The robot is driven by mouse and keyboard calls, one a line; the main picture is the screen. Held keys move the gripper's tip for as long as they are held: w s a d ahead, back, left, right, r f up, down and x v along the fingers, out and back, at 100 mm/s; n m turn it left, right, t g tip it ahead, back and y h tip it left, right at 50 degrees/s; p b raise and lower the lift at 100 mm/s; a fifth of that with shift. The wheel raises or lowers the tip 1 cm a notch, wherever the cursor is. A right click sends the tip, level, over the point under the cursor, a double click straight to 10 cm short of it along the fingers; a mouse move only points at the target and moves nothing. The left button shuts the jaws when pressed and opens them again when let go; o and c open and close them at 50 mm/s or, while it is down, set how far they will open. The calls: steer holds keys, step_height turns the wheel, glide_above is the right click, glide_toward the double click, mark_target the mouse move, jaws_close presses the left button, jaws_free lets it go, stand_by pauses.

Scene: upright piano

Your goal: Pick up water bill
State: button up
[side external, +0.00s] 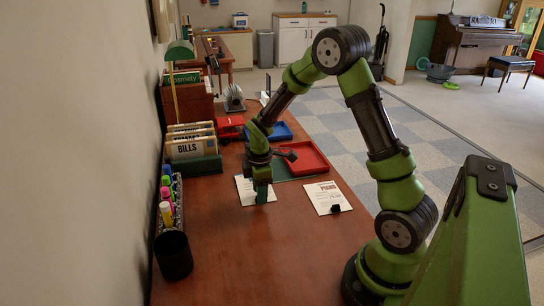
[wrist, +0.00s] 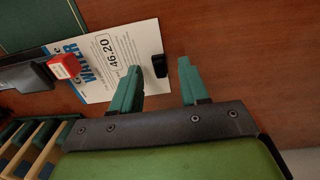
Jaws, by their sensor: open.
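The water bill (wrist: 112,52) is a white sheet with blue "WATER" print and the figure 46.20, lying on the brown desk in the wrist view. A small black block (wrist: 160,66) sits at its right edge. My gripper (wrist: 160,82) is open, its two green fingers apart near that edge, with nothing seen held between them. In the side view my gripper (side external: 262,192) points down over the left white sheet (side external: 246,190), hiding part of it. Whether the fingers touch the sheet cannot be told.
A second sheet (side external: 320,192) with a black block (side external: 335,209) lies to the right. A red tray (side external: 310,158) and blue tray (side external: 280,131) are behind. A bills file (side external: 194,148) and black cup (side external: 174,256) stand left. The front desk is clear. A red-ended dark object (wrist: 62,66) overlaps the bill.

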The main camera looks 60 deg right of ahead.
steer(key=shift+f, duration=0.8)
jaws_close()
steer(key=shift+r, duration=0.15)
